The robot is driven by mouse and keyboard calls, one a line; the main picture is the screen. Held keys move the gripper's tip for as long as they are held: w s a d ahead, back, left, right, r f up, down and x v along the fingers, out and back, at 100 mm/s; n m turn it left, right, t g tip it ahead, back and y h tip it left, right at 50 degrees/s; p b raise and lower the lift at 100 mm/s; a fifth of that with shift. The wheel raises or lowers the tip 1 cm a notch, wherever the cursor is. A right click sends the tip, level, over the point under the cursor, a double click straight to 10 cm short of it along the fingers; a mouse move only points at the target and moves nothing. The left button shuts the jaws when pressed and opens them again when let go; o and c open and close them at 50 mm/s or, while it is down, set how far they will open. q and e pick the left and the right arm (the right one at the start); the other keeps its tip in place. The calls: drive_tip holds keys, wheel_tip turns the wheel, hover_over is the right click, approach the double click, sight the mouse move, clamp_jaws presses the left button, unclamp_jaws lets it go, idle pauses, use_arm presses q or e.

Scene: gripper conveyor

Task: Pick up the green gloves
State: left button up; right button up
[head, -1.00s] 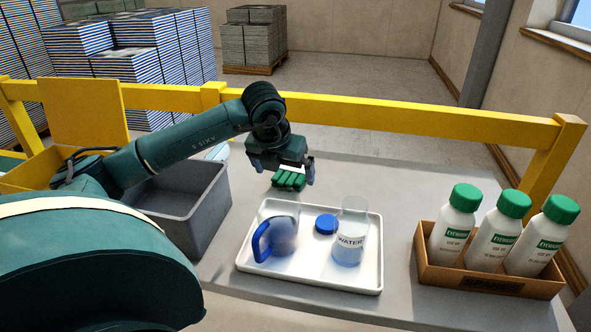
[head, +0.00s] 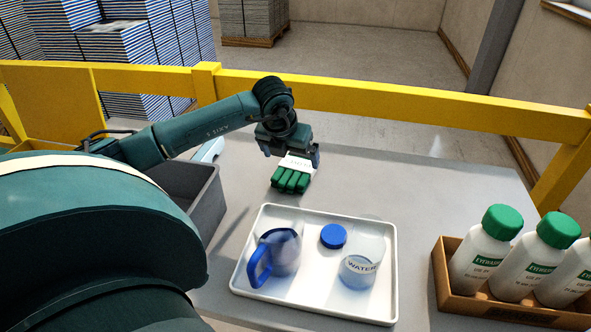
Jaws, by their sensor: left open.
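The green gloves (head: 290,180) lie on the grey table behind the white tray, with green fingers toward me and a white cuff at the far end. My left gripper (head: 292,156) is at the cuff end, pointing down, with its fingers spread on either side of the white cuff. It is open, and I cannot tell whether a finger touches the cuff. Part of the cuff is hidden under the gripper. My right gripper is not in view.
A white tray (head: 240,283) holds a blue-handled jug (head: 280,250), a blue lid (head: 333,236) and a clear water container (head: 360,269). A cardboard box (head: 452,291) of green-capped bottles stands at right. A grey bin (head: 207,204) is left. A yellow rail (head: 400,104) runs behind.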

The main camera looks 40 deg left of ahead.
sight(294, 170)
use_arm(q)
drive_tip(key=p+x, duration=0.1)
drive_tip(key=x, duration=0.6)
drive_tip(key=shift+w+a+f, duration=0.1)
drive_tip(key=shift+a+f, duration=0.05)
drive_tip(key=shift+f, duration=0.15)
drive_tip(key=shift+c, duration=0.2)
drive_tip(key=c, duration=0.9)
